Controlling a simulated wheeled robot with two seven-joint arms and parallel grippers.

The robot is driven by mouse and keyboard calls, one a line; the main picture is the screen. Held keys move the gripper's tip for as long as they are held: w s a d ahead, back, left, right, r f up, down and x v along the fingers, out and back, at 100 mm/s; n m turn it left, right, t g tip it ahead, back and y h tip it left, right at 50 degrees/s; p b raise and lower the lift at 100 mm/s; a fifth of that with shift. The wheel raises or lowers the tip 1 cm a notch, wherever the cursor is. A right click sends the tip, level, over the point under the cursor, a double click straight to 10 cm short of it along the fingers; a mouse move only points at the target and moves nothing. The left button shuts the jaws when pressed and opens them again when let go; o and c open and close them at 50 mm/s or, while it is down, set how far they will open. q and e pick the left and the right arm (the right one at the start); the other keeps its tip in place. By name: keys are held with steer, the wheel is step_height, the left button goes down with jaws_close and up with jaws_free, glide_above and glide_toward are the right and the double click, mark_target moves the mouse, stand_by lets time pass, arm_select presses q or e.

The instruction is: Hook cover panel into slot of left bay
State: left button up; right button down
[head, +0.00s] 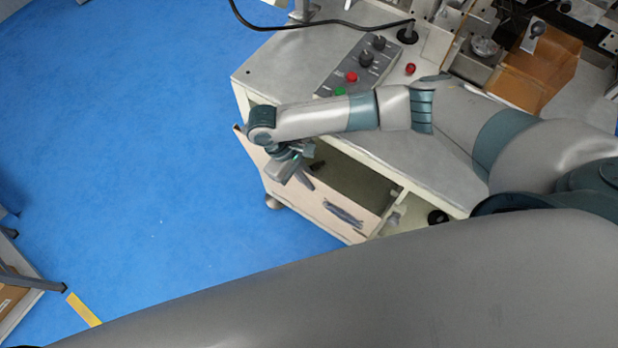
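The beige cover panel (325,205), with a dark recess or handle on its face, stands at the front of the machine cabinet. Its left corner sticks out past the cabinet's edge. Behind its upper edge the open bay (368,182) shows. My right arm reaches in from the right across the cabinet top, and my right gripper (308,174) points down at the panel's upper edge. Its fingers appear to lie on either side of that edge, shut on the panel. The wrist hides part of the edge. The slot and the panel's lower edge are not clear. My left gripper is out of view.
The grey cabinet top (277,72) carries a control box (358,66) with knobs and buttons, and a separate red button (410,69). An orange-brown block (535,75) and winder parts stand at the back right. Blue floor (130,150) is clear on the left.

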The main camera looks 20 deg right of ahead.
steer(key=shift+f, duration=0.6)
stand_by(0.7)
steer(key=c, duration=1.9)
jaws_free()
steer(key=shift+f+b, duration=0.15)
steer(key=shift+b, duration=0.15)
steer(key=shift+b+v, duration=1.35)
steer(key=shift+v, duration=7.5)
steer(key=shift+s, duration=0.15)
